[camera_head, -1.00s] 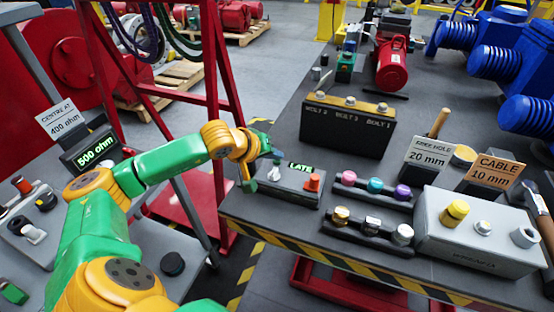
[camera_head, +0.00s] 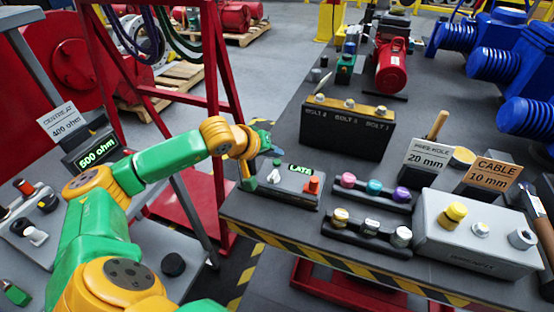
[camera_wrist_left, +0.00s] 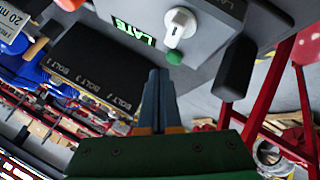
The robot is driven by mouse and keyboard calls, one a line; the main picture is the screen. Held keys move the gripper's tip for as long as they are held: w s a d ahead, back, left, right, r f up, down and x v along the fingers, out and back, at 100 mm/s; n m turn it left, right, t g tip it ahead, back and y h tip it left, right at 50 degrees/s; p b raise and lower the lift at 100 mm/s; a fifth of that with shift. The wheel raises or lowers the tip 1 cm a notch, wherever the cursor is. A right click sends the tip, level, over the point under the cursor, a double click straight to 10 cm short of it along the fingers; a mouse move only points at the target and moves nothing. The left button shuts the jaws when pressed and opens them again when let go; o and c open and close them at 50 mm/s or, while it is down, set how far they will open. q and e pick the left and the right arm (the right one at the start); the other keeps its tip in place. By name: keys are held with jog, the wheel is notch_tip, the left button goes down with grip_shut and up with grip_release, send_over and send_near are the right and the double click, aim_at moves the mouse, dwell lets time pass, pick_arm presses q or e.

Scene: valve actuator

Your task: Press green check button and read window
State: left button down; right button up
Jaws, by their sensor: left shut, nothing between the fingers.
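A grey control box (camera_head: 300,194) stands at the near left corner of the dark table. Its small window (camera_head: 301,169) shows "LATE" in green. It has a white knob (camera_head: 273,176) and an orange-red button (camera_head: 312,185). In the left wrist view, a green button (camera_wrist_left: 174,58) sits beside the white knob (camera_wrist_left: 180,27), and the window (camera_wrist_left: 133,31) also reads "LATE". My left gripper (camera_wrist_left: 158,72) is shut and empty, its fingertips close to the green button. I cannot tell whether they touch it. My right gripper is not in view.
A black bolt block (camera_head: 346,130) stands behind the box. Racks with coloured caps (camera_head: 374,188) and metal pieces (camera_head: 365,232) lie to its right, beside a larger grey box (camera_head: 465,250). A red frame (camera_head: 215,90) stands left of the table. A side display (camera_head: 98,150) reads "500 ohm".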

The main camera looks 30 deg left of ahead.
aim_at(275, 167)
pick_arm(q)
notch_tip(275, 167, up, 5)
jog(key=p, duration=0.3)
dwell(0.4)
dwell(0.5)
